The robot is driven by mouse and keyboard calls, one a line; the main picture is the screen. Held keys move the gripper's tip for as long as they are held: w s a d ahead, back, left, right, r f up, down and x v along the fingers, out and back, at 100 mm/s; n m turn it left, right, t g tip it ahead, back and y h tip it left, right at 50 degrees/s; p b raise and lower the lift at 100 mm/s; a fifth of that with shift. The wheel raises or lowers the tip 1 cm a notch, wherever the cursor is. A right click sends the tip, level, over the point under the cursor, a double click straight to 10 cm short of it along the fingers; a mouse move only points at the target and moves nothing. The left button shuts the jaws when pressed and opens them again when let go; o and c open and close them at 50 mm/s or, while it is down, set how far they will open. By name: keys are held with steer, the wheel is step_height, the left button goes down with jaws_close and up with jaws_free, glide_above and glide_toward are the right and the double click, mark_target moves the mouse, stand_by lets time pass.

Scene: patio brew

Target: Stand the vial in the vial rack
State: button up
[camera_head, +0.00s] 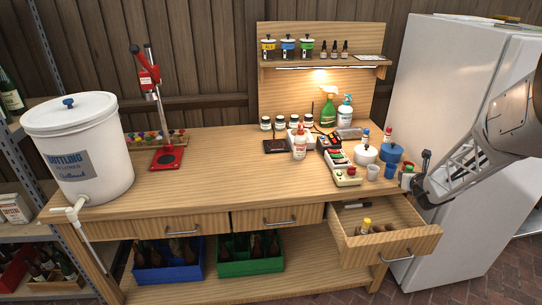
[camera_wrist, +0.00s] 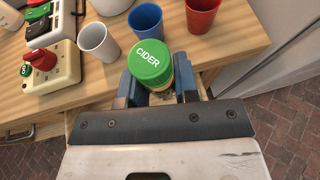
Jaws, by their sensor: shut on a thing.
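The vial (camera_wrist: 150,62) has a wide green cap marked CIDER and an amber side that shows just below the cap. My gripper (camera_wrist: 160,92) is shut on it, with one blue-grey finger on each side. The cap faces the wrist camera. In the head view my gripper (camera_head: 410,180) is by the right end of the bench, and the held vial is too small there to make out clearly. A long wooden holder with several coloured tops (camera_head: 155,138) stands at the back left; I cannot tell whether it is the vial rack.
A white cup (camera_wrist: 99,42), a blue cup (camera_wrist: 146,20) and a red cup (camera_wrist: 201,14) stand close beyond the vial. A control box with a red knob (camera_head: 347,176) is left of them. The open drawer (camera_head: 400,245) juts out below, with a yellow-capped item (camera_head: 367,224) inside. The bench's middle front is clear.

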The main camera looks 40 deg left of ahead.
steer(key=s+a+r, duration=0.1)
steer(key=s+a, duration=0.1)
steer(key=a, duration=0.4)
steer(key=s+a+r+n+g+y, duration=0.1)
steer(key=s+a+r, duration=0.1)
steer(key=a, duration=0.4)
steer(key=s+a+r+n+g+y, duration=0.1)
steer(key=s+a, duration=0.1)
steer(key=a, duration=0.4)
steer(key=shift+s+a+r, duration=0.15)
steer(key=shift+a+r, duration=0.05)
steer(key=shift+r, duration=0.2)
steer(key=s+a+n+g+y, duration=0.1)
steer(key=s+a, duration=0.4)
steer(key=a, duration=0.3)
steer(key=s+a+f+n+g+y, duration=0.1)
steer(key=s+a+n, duration=0.1)
steer(key=s+a, duration=0.3)
steer(key=s+a+f+n+g, duration=0.1)
steer(key=s+a, duration=0.4)
steer(key=a, duration=0.6)
steer(key=shift+s+a+g+y, duration=0.15)
steer(key=shift+a+g+y, duration=0.05)
steer(key=shift+g+y, duration=0.25)
steer(key=shift+f, duration=0.1)
glide_above(270, 157)
steer(key=shift+f, duration=0.8)
steer(key=shift+f, duration=1.75)
steer(key=shift+f, duration=0.15)
